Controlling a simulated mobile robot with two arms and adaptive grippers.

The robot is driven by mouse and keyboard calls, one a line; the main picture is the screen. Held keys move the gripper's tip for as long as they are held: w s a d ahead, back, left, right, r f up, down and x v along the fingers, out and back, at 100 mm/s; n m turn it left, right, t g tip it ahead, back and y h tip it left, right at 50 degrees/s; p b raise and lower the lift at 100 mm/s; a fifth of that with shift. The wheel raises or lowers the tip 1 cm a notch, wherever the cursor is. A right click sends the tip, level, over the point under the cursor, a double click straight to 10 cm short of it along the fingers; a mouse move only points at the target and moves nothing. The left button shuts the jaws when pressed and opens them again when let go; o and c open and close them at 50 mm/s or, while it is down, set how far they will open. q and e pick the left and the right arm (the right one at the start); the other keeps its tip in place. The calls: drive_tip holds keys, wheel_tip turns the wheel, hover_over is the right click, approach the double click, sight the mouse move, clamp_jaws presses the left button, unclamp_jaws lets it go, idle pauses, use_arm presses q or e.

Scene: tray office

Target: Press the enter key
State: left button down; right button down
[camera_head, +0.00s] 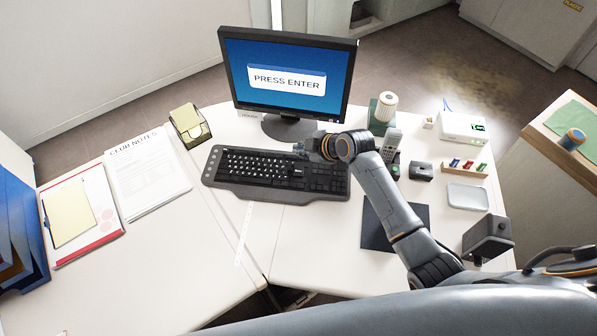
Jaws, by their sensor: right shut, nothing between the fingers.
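A black keyboard (255,170) lies on the white desk in front of a monitor (287,72) that reads "PRESS ENTER". My right arm reaches in from the lower right. My right gripper (302,149) is at the back edge of the keyboard, right of its middle. It is shut and looks empty. The gripper covers some of the keys at the back right. I cannot tell whether the fingertips touch a key or hover above, and the enter key is too small to make out. My left gripper is not in view.
Right of the keyboard stand a cordless phone (391,144), a green cup holder (383,113), a white box (463,127) and a dark mat (395,226). Left of it are a note holder (190,126), papers (147,178) and a clipboard (80,213). The desk front is mostly clear.

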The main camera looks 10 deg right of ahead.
sight(301, 173)
wheel_tip(301, 173, down, 7)
drive_tip(key=b, duration=0.5)
drive_tip(key=shift+f+b, duration=0.1)
drive_tip(key=shift+b, duration=0.3)
drive_tip(key=shift+f, duration=0.3)
idle(0.6)
drive_tip(key=shift+f+b, duration=0.35)
drive_tip(key=shift+b, duration=0.05)
drive_tip(key=shift+f+b, duration=0.3)
drive_tip(key=shift+f, duration=0.15)
idle(0.4)
drive_tip(key=shift+r+p, duration=0.8)
drive_tip(key=shift+r, duration=0.05)
